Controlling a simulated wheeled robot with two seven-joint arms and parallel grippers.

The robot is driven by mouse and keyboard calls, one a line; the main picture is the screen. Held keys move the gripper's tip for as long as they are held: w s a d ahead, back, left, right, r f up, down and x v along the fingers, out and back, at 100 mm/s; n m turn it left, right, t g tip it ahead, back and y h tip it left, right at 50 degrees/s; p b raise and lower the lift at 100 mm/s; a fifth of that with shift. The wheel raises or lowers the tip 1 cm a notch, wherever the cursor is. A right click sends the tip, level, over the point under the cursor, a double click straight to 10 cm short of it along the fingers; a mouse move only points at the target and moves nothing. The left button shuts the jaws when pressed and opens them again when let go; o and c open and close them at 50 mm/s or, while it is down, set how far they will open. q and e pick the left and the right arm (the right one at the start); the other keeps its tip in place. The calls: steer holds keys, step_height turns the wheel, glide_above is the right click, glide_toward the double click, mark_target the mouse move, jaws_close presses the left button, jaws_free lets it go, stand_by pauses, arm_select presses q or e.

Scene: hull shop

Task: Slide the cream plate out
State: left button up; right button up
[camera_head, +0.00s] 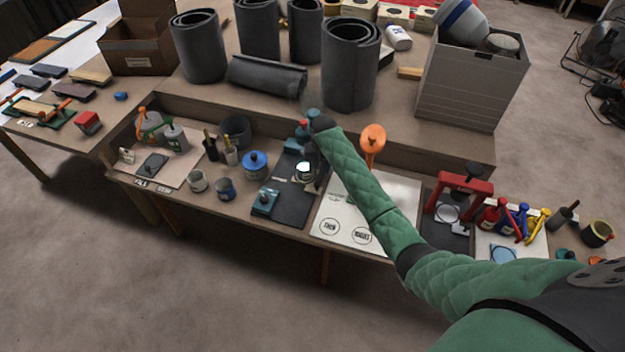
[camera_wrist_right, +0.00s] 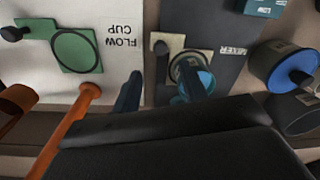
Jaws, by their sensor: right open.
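The cream plate (camera_wrist_right: 173,43) lies on the dark mat marked MIXER in the right wrist view. In the head view I cannot pick the plate out clearly around my gripper. My right gripper (camera_wrist_right: 158,92) is open, its two blue fingers spread, with nothing seen between them. In the head view my right gripper (camera_head: 313,162) is over the dark mat (camera_head: 292,207), beside the teal mixer (camera_head: 305,128). My left gripper does not show.
A white FLOW CUP mat (camera_wrist_right: 115,18) with a green plate (camera_wrist_right: 85,52) adjoins the dark mat. An orange-topped stand (camera_head: 373,138) rises close to my right forearm. A blue-lidded can (camera_head: 255,164) and teal block (camera_head: 265,202) are to the left. Grey rolls stand behind.

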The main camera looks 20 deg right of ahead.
mark_target(317, 183)
steer(key=shift+s+a+r+m, duration=0.1)
steer(key=shift+s+r+m, duration=0.05)
steer(key=shift+m, duration=0.55)
steer(key=shift+f, duration=0.3)
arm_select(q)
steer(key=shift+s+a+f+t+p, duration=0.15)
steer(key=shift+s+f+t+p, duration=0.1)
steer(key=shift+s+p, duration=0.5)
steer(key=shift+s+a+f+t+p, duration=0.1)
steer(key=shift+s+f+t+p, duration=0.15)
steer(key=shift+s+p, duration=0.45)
arm_select(e)
steer(key=shift+a+f, duration=0.2)
steer(key=shift+f, duration=3.4)
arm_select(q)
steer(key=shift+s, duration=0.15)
arm_select(e)
jaws_close()
